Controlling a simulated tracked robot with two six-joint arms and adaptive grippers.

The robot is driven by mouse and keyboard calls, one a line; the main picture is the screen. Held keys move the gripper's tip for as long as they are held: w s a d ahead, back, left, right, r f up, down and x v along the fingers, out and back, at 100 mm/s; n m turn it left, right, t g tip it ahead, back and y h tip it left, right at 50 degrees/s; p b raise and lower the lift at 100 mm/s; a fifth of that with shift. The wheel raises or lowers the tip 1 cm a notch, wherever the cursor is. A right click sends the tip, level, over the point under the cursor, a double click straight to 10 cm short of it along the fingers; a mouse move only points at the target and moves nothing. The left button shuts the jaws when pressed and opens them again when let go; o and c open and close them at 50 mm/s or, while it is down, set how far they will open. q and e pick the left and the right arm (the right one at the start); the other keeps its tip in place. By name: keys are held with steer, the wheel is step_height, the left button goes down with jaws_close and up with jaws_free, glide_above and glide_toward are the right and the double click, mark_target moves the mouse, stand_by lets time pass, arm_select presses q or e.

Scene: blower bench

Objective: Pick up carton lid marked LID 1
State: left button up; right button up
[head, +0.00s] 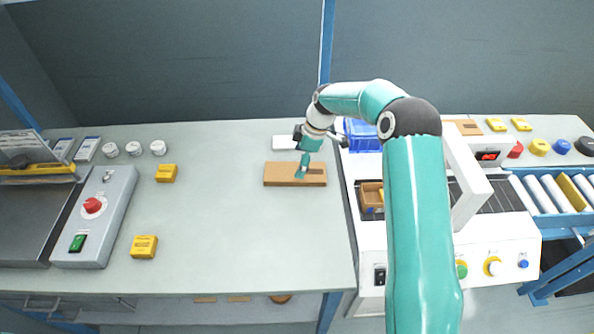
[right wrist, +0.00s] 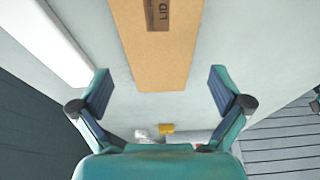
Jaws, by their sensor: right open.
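A flat brown carton lid (head: 279,174) lies on the grey bench, left of the white machine. In the right wrist view the lid (right wrist: 152,62) runs lengthwise between the fingers, with a dark label reading "LID"; its number is not readable. My right gripper (head: 302,171) points down over the lid in the head view and covers part of it. In the right wrist view my right gripper (right wrist: 160,78) is open, one finger out to each side of the lid, holding nothing. Whether the fingertips are above the lid or level with it I cannot tell. My left gripper is not in view.
A white slab (head: 286,142) lies just behind the lid. The white machine (head: 516,224) with a brown carton (head: 370,196) and a blue bin (head: 361,135) stands right. Yellow blocks (head: 145,246) and a control box (head: 93,216) are left. The bench between is clear.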

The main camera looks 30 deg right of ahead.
steer(key=p+x, duration=0.1)
steer(key=x, duration=0.3)
steer(key=shift+s+d+f, duration=0.1)
steer(key=shift+f, duration=0.1)
steer(key=shift+c, duration=0.3)
steer(key=c, duration=0.8)
steer(key=shift+r, duration=0.1)
steer(key=shift+c, duration=0.2)
